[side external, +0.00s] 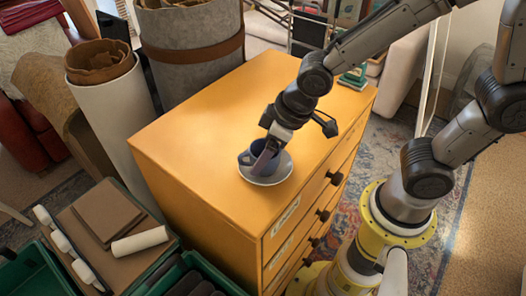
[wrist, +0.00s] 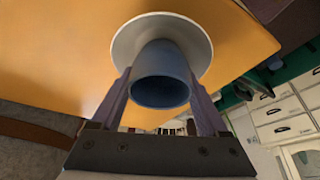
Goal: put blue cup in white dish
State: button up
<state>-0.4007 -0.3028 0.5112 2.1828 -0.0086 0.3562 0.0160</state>
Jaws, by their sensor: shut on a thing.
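The blue cup (side external: 256,155) is at the white dish (side external: 278,177) on top of the orange cabinet, near its front right edge. My gripper (side external: 268,155) is shut on the cup. Whether the cup's base touches the dish is hard to tell; the finger hides part of it.
The orange cabinet top (side external: 200,130) is otherwise mostly clear. A small green object (side external: 353,78) stands at its far right corner. Dark drawer knobs (side external: 335,178) stick out of the cabinet's front. Tall rolls (side external: 110,110) and green crates (side external: 35,272) stand around the cabinet.

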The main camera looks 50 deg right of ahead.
jog(key=shift+f, duration=0.15)
jog(key=o, duration=1.2)
jog(key=shift+r, duration=0.4)
jog(key=v, duration=1)
jog(key=s+d+m, duration=0.1)
jog(key=s+d, duration=0.2)
jog(key=s+d+r+m+t+h, duration=0.1)
jog(key=s+d+m, duration=0.1)
jog(key=s+d, duration=0.1)
jog(key=s+d+r+m, duration=0.1)
jog(key=s+d, duration=0.2)
jog(key=d, duration=0.1)
jog(key=shift+d+h, duration=0.35)
jog(key=shift+h, duration=0.05)
